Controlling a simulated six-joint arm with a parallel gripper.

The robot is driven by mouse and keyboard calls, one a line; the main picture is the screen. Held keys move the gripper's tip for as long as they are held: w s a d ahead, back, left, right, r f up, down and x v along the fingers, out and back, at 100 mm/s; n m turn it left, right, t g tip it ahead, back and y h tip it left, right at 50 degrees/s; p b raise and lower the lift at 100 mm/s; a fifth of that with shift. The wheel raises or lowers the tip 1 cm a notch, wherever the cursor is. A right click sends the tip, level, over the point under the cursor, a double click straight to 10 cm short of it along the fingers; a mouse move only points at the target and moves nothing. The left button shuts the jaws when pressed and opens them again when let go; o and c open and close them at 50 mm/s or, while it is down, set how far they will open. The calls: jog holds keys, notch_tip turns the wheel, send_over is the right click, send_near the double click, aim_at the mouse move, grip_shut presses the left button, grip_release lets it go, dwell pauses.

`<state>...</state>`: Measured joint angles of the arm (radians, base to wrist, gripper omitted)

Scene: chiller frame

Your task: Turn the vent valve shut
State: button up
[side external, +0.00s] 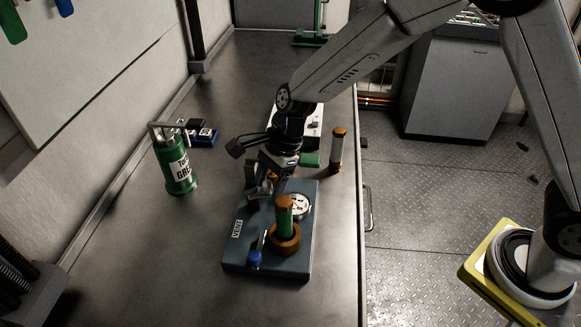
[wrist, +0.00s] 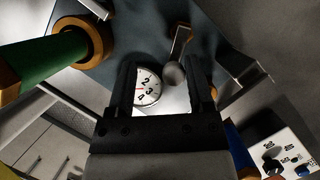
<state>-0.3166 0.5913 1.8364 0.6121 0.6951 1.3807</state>
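A blue-grey block with a "VENT" label (side external: 237,229) lies on the bench; its dark top also shows in the wrist view. It carries a white dial gauge (side external: 300,205), which also shows between my fingers in the wrist view (wrist: 148,88). A short lever (wrist: 180,40) with a grey ball end (wrist: 174,73) appears between the fingertips in the wrist view; I cannot tell if they touch it. A small blue-ended fitting (side external: 256,258) sits at the block's front. My gripper (side external: 264,190) is open over the block's back part; its fingers are apart in the wrist view (wrist: 162,80).
A green cylinder (side external: 285,217) stands in a brass ring (side external: 285,240) on the block, close to my gripper. A green canister (side external: 176,165) stands at left. A brass-capped cylinder (side external: 337,150) stands near the bench's right edge.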

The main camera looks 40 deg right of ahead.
jog(key=shift+r+m, duration=0.3)
jog(key=shift+r, duration=0.1)
jog(key=v, duration=0.7)
jog(key=s+d+f+n+t+h, duration=0.1)
jog(key=s+d+f+n+h, duration=0.1)
jog(key=s+d+n, duration=0.5)
jog(key=s+d+f+n+t+h, duration=0.1)
jog(key=s+d+f+n+h, duration=0.1)
jog(key=s+d+n, duration=0.5)
jog(key=shift+d+n+t+h, duration=0.3)
jog(key=shift+d+n+t, duration=0.1)
jog(key=shift+d+n, duration=1.65)
jog(key=w+a+r+m+g+y, duration=0.2)
jog(key=w+a+m, duration=0.5)
jog(key=w+a, duration=0.1)
jog(key=w+a+r+m+g+y, duration=0.2)
jog(key=w+a+m, duration=0.5)
jog(key=a, duration=0.2)
jog(key=shift+w+a, duration=0.25)
jog(key=shift+w, duration=0.15)
